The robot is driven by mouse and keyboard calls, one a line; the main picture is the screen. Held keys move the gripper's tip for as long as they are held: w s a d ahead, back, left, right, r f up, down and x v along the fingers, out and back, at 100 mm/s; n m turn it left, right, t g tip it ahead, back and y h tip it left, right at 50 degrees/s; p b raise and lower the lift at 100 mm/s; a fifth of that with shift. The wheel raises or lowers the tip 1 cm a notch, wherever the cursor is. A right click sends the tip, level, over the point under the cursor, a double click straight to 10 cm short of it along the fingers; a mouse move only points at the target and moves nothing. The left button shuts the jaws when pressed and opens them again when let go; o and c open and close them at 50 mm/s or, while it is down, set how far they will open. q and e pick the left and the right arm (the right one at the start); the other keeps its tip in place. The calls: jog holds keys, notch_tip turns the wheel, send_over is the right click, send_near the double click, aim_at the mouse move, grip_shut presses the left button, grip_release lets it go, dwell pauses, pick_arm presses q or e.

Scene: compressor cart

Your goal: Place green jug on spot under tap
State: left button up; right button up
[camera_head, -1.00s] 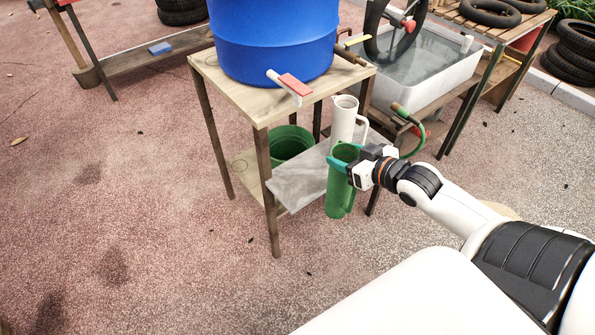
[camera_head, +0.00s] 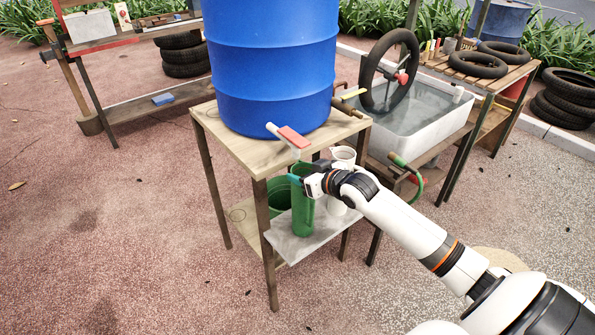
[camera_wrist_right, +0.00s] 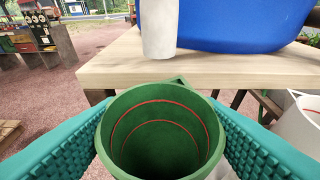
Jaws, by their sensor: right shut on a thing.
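The green jug (camera_head: 303,212) is upright, held by my right gripper (camera_head: 302,180). The gripper is shut on its upper part, with a teal finger on either side in the right wrist view. There the jug's open mouth (camera_wrist_right: 160,140) shows red rings inside and looks empty. The jug's base appears over the grey slab (camera_head: 290,248); I cannot tell whether it touches. The tap (camera_head: 287,135), with a red lever and pale spout, is just above the jug. In the wrist view the spout (camera_wrist_right: 160,28) lies beyond the rim. The spot itself is not visible. My left gripper is not in view.
A white jug (camera_head: 338,206) stands close behind and right of the green jug. A green bucket (camera_head: 279,196) is at its left. The wooden table (camera_head: 235,143) bearing the blue barrel (camera_head: 270,70) overhangs the slab's back. Open ground lies in front.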

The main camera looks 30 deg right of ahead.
aim_at(297, 170)
jog(key=x, duration=0.3)
jog(key=shift+w+r, duration=0.2)
jog(key=shift+w, duration=0.1)
jog(key=shift+f, duration=0.35)
jog(key=shift+s, duration=0.15)
jog(key=o, duration=1.3)
jog(key=shift+f, duration=0.1)
jog(key=shift+c, duration=0.2)
jog(key=v, duration=1.2)
jog(key=shift+p, duration=0.4)
